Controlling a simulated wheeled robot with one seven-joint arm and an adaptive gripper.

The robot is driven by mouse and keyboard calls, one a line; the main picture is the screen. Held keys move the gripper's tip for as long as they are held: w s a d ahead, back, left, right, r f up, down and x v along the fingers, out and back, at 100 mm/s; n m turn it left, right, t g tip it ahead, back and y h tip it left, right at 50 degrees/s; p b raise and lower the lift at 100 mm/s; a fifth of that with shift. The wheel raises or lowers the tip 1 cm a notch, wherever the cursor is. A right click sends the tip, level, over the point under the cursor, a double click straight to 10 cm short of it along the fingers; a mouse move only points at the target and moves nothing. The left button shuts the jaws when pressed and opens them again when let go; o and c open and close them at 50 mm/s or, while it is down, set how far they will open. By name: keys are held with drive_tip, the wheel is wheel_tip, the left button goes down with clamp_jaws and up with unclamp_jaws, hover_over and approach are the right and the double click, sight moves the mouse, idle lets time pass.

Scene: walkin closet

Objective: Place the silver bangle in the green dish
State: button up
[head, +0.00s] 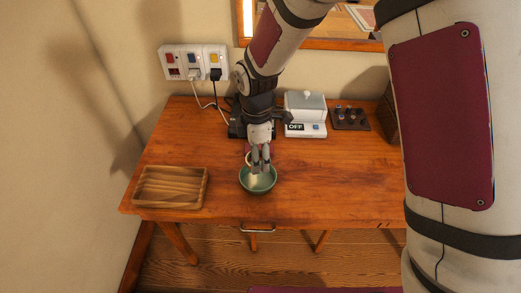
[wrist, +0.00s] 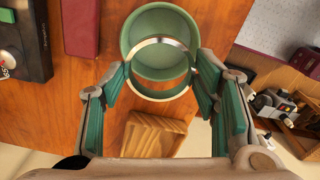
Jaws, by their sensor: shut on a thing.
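The green dish (head: 258,188) sits near the front edge of the wooden table, and it also shows at the top of the wrist view (wrist: 135,25). My gripper (head: 262,168) points down just above the dish. In the wrist view its fingers (wrist: 161,72) are closed against opposite sides of the silver bangle (wrist: 165,40). The bangle is a thin shiny ring that overlaps part of the dish in that view. Its exact height above the dish cannot be told. In the head view the fingers mostly hide the bangle.
A wooden tray (head: 170,200) stands left of the dish. Behind are a white box (head: 305,104), an OFF sign (head: 299,129) and a dark holder (head: 350,119) with several small items. Power sockets (head: 194,62) with cords are on the wall. The table right of the dish is clear.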

drive_tip(key=b, duration=0.3)
hover_over(258, 180)
drive_tip(key=shift+f, duration=2.9)
drive_tip(key=o, duration=1.3)
wheel_tip(258, 180, up, 7)
drive_tip(key=p, duration=0.4)
